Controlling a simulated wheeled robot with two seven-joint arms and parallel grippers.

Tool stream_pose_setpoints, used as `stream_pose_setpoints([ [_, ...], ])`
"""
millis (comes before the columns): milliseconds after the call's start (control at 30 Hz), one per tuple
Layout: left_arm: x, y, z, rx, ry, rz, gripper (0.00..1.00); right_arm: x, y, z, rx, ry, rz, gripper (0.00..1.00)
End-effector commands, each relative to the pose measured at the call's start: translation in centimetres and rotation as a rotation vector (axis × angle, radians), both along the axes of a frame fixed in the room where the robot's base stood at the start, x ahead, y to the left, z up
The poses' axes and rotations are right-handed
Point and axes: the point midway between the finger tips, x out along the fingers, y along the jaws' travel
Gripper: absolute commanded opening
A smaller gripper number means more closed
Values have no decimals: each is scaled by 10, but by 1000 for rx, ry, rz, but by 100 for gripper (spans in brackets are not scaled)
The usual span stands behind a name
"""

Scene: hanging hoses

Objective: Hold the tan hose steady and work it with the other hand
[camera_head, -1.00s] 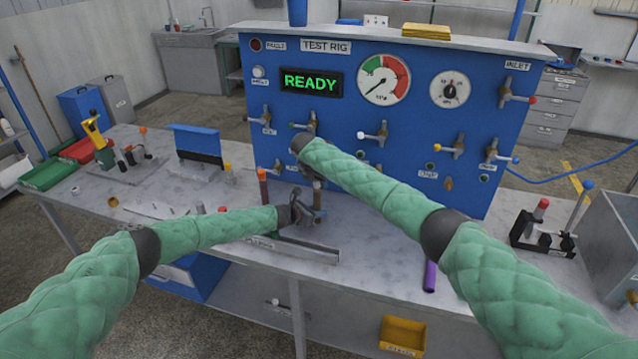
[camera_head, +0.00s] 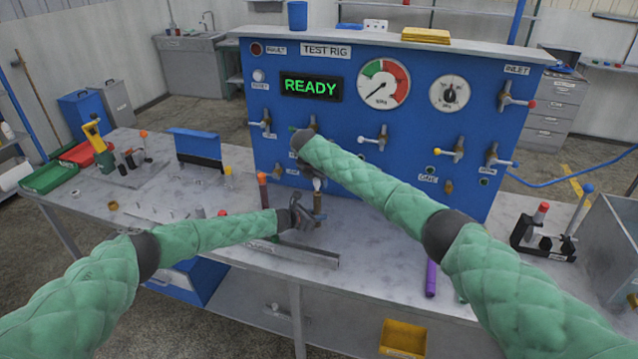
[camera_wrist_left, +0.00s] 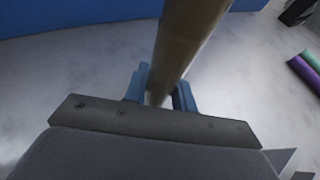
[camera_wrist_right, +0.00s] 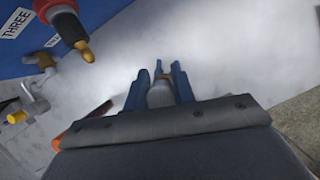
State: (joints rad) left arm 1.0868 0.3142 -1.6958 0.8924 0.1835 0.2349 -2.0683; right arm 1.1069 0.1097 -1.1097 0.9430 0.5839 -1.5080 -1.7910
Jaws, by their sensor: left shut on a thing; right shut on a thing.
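The tan hose (camera_head: 318,203) stands roughly upright over the bench in front of the blue panel. My left gripper (camera_head: 303,214) comes in low from the left. In the left wrist view the hose (camera_wrist_left: 188,40) runs between its blue fingers (camera_wrist_left: 158,95), which are shut on it. My right gripper (camera_head: 308,160) is above, near the panel. A whitish bit also shows above the hose in the head view (camera_head: 317,184). Exactly how it meets the hose is unclear.
The blue test rig panel (camera_head: 370,121), with several protruding valves, stands close behind both grippers. A metal channel (camera_head: 305,254) lies at the bench's front edge.

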Motion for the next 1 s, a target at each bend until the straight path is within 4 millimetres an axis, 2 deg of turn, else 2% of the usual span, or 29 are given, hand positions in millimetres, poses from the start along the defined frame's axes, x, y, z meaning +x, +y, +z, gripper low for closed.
stream_pose_setpoints([
  [700,0,0,0,0,0,0,3,0,0,23,0,0,0,3],
  [1000,0,0,0,0,0,0,3,0,0,24,0,0,0,3],
])
